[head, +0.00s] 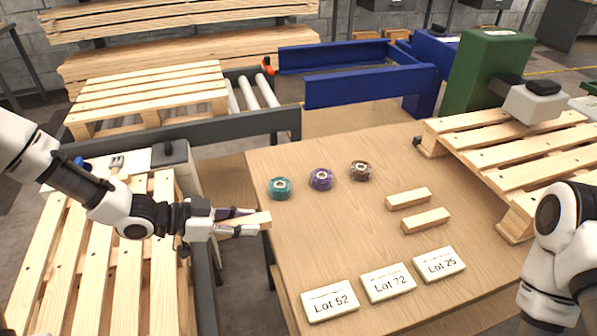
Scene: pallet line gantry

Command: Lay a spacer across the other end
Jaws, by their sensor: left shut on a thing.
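My left gripper (238,222) is shut on a wooden spacer (258,220). It holds the spacer at the table's left edge, and the fingers hide part of it. Two more wooden spacers lie on the table, one (409,199) behind the other (426,220). A slatted pallet (100,270) lies at the left, under my left arm. Another pallet (520,150) stands at the table's right side. My right arm shows at the right edge, but its gripper is out of view.
The wooden table (330,240) carries a teal roll (280,188), a purple roll (321,179) and a brown roll (360,170). Cards reading Lot 52 (330,301), Lot 72 (388,282) and Lot 25 (438,264) lie in front. A pallet (150,92) sits by rollers behind.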

